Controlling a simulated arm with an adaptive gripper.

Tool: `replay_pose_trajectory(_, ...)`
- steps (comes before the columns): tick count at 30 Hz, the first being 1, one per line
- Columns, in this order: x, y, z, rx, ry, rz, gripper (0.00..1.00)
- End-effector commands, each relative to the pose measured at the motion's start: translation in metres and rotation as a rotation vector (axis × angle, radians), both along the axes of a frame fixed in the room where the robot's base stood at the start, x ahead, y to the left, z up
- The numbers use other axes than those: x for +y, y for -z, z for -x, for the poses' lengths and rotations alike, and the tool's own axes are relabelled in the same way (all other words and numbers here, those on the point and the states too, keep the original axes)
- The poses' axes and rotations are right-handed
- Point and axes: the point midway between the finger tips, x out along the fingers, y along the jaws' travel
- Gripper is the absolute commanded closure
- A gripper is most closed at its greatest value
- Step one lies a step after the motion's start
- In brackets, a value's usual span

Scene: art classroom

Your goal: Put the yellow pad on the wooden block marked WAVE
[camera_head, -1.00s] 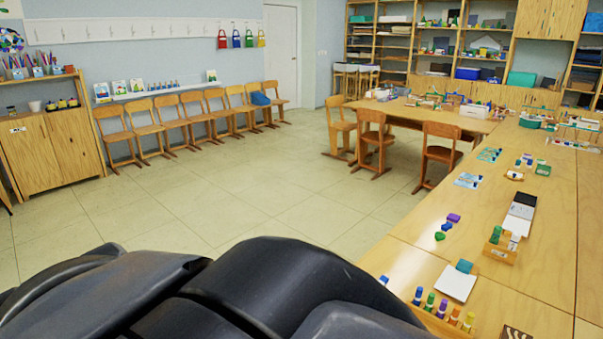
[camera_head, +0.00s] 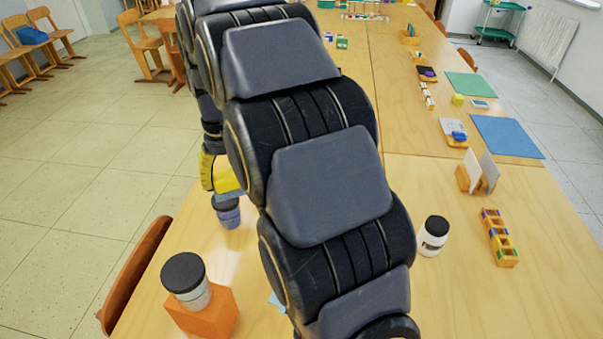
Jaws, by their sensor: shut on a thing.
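My arm fills the middle of the view. At its far end, left of the large links, a yellow shape with a dark strip (camera_head: 221,172) shows at my gripper (camera_head: 212,176). I cannot tell whether the yellow is the pad or part of the gripper. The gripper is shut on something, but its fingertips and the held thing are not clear. It is above the left part of the table, near a purple jar with a dark lid (camera_head: 227,213). I cannot make out the wooden block marked WAVE.
A dark-lidded jar (camera_head: 187,280) stands on an orange block (camera_head: 206,316) at the front left. A white jar (camera_head: 432,237) stands right of my arm. A slotted wooden holder (camera_head: 499,237), card stand (camera_head: 477,175) and blue mat (camera_head: 506,137) are further right. A chair (camera_head: 135,272) touches the left side.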

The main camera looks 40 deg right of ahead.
Motion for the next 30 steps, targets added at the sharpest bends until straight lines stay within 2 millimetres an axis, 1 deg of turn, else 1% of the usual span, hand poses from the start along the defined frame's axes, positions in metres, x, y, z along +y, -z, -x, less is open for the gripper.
replay_pose_trajectory(1,-0.032,0.001,0.000,-0.001,0.072,0.000,0.74)
replay_pose_trajectory(2,-0.049,0.001,0.001,0.000,0.109,0.000,0.74)
replay_pose_trajectory(3,-0.070,0.002,0.004,0.000,0.156,-0.001,0.74)
replay_pose_trajectory(5,-0.101,0.003,0.008,-0.002,0.224,0.001,0.74)
replay_pose_trajectory(6,-0.120,0.003,0.013,-0.003,0.265,0.001,0.74)
replay_pose_trajectory(9,-0.158,0.005,0.026,-0.001,0.351,0.002,0.74)
replay_pose_trajectory(12,-0.188,0.006,0.038,0.000,0.418,0.002,0.74)
replay_pose_trajectory(15,-0.211,0.007,0.050,0.001,0.470,0.003,0.74)
replay_pose_trajectory(22,-0.249,0.009,0.073,0.001,0.563,0.004,0.74)
replay_pose_trajectory(24,-0.245,0.024,0.071,0.004,0.553,0.003,0.74)
replay_pose_trajectory(26,-0.245,0.034,0.071,0.005,0.553,0.002,0.74)
replay_pose_trajectory(30,-0.244,0.065,0.072,0.009,0.552,0.001,0.74)
